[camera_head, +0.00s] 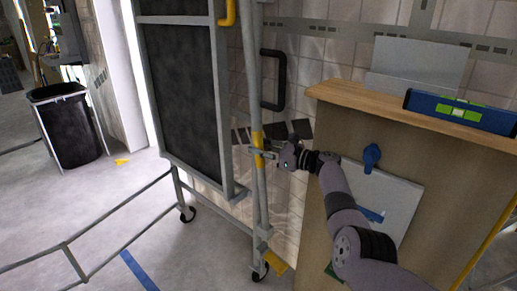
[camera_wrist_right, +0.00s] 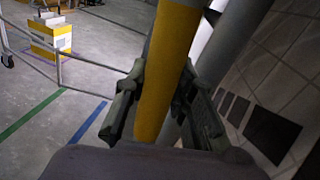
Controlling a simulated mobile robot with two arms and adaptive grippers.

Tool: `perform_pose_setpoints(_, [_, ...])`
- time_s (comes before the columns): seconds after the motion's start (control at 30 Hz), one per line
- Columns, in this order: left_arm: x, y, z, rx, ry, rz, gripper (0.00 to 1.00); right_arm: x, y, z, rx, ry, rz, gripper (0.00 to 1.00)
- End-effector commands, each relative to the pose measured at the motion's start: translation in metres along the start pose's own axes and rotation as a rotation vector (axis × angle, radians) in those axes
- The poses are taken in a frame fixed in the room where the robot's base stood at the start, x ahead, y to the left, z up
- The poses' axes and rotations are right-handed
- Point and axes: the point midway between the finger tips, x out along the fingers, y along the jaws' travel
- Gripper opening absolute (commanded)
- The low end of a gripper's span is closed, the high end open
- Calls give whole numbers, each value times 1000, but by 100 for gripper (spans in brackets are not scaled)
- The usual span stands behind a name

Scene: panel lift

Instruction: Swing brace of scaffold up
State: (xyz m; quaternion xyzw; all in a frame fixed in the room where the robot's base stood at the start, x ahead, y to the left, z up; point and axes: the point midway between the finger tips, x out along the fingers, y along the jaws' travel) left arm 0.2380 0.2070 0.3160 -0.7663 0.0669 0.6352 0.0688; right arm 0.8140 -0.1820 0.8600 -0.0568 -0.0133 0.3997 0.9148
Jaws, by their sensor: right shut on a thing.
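The scaffold (camera_head: 223,110) is a grey tube frame on castors, left of centre in the head view. The brace, a tube with a yellow band (camera_head: 258,150), stands nearly upright close beside a grey scaffold post. In the right wrist view the yellow band (camera_wrist_right: 168,60) lies between the fingers, and a grey tube (camera_wrist_right: 232,40) runs close behind it. My right gripper (camera_head: 266,153) is shut around the yellow band, and its fingers also show in the right wrist view (camera_wrist_right: 163,105). The brace's ends are hard to make out. My left gripper is out of view.
A dark panel (camera_head: 180,85) stands in the frame left of the brace. A wooden cabinet (camera_head: 325,92) with a blue level (camera_head: 460,111) on top stands at the right. A black bin (camera_head: 70,125) is at the left. Open floor lies in front of the scaffold, crossed by low rails (camera_head: 110,215).

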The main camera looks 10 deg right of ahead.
Motion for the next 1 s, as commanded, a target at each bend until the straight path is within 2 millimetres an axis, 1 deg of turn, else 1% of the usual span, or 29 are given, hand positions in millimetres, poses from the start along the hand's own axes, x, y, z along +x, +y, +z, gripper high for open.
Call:
perform_pose_setpoints(0.03, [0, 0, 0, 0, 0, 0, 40, 0, 0, -1, 1, 3, 0, 0])
perform_pose_setpoints(0.07, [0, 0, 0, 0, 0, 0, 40, 0, 0, -1, 1, 3, 0, 24])
perform_pose_setpoints(0.37, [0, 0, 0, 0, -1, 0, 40, 0, 0, -1, 0, 2, 1, 44])
perform_pose_setpoints(0.73, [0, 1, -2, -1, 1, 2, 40, -2, 0, -1, -1, 1, 0, 44])
perform_pose_setpoints(0.87, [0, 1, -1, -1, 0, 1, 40, -11, 0, -2, -2, 2, -2, 44])
perform_pose_setpoints(1.0, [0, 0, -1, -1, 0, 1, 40, -26, 0, -2, -3, 3, -2, 44])
